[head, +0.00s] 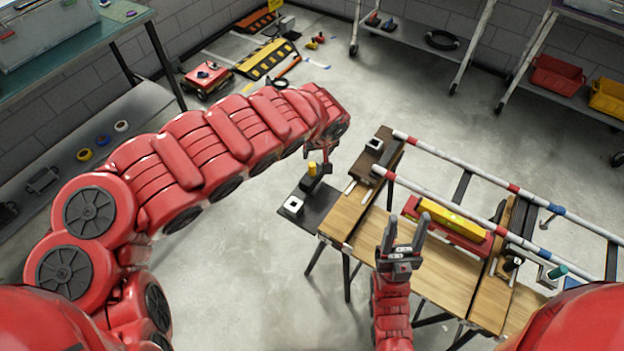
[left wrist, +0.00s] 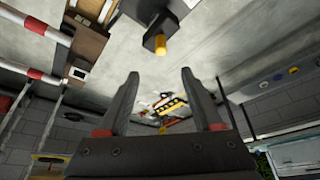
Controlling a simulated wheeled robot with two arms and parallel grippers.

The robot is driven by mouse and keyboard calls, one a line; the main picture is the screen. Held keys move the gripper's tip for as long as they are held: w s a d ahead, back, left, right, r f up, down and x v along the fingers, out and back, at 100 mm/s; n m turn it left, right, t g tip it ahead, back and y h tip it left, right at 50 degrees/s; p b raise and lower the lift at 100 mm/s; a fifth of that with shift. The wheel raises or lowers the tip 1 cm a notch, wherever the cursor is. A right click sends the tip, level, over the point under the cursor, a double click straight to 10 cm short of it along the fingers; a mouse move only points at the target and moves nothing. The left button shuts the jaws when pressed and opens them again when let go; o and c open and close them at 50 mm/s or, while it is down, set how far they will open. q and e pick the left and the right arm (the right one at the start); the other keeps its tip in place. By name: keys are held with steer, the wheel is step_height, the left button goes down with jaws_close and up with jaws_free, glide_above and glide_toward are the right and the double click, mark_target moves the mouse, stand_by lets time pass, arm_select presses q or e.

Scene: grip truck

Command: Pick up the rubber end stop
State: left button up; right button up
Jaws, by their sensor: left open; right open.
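A black block with a yellow cylinder, possibly the rubber end stop (head: 312,169), stands on a dark side plate (head: 318,215) at the bench's left end. It also shows in the left wrist view (left wrist: 160,45), just beyond the fingertips. My left gripper (head: 321,158) is close above it, open and empty; the left wrist view (left wrist: 160,73) shows its jaws apart. My right gripper (head: 407,218) is open and empty over the wooden bench (head: 455,285).
A teal-handled tool (head: 557,271) is at right. A shelf rack (head: 470,45) stands behind. The floor left of the bench is clear.

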arm_select(q)
steer(key=b, duration=1)
glide_toward(312, 165)
step_height(312, 165, down, 2)
steer(key=shift+w+p+x, duration=0.2)
steer(key=shift+p+x, duration=0.15)
steer(key=shift+x, duration=2.35)
steer(key=x, duration=0.3)
steer(key=shift+w+d+f, duration=0.15)
steer(key=shift+w+f, duration=0.05)
steer(key=shift+f, duration=0.15)
steer(key=shift+w+a+f, duration=0.15)
steer(key=shift+a+f, duration=0.05)
steer(key=shift+f, duration=0.05)
jaws_close()
